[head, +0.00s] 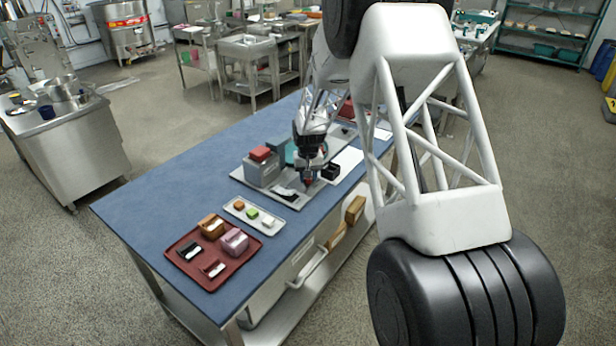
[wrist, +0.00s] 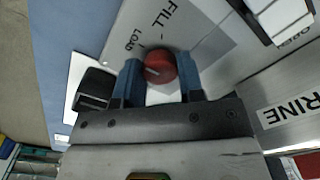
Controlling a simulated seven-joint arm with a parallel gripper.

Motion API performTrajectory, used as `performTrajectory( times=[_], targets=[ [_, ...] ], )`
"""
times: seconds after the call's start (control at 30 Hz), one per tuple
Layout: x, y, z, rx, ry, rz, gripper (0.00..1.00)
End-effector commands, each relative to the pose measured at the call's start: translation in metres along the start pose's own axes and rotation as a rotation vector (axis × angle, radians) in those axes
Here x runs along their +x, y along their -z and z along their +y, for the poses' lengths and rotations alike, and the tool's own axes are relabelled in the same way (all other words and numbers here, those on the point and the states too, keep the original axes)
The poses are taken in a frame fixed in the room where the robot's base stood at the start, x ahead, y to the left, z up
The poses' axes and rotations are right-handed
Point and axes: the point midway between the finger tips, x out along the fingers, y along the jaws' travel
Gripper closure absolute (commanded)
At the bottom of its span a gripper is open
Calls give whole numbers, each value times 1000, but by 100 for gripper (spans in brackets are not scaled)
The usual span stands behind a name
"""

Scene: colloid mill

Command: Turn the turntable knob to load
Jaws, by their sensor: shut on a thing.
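The red round knob (wrist: 161,68) sits on a light grey panel marked LOAD and FILL in the wrist view. A short white mark on its face lies toward the left. My gripper (wrist: 161,80) has its two blue fingers on either side of the knob and is shut on it. In the head view my gripper (head: 309,178) points down over the near side of the machine on the blue table, and the knob is mostly hidden by the fingers there.
The machine's grey base plate (head: 272,194) carries a grey box with a red top (head: 261,154) left of my gripper. A small tray (head: 238,211) with coloured blocks and a dark red tray (head: 184,243) stand nearer the left. The table's left end (head: 126,208) is clear.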

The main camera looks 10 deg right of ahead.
Motion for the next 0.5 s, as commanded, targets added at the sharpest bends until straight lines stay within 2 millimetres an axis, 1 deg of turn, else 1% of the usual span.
performTrajectory(
  times=[0.07, 0.1, 0.23, 0.5],
  targets=[
    [-2, 1, 0, 1, 0, 3, 88],
    [-2, 1, 0, 1, 0, 3, 60],
    [-1, 1, 0, 1, 0, 2, 40],
    [-1, 0, 0, 1, 0, 1, 39]
  ],
)
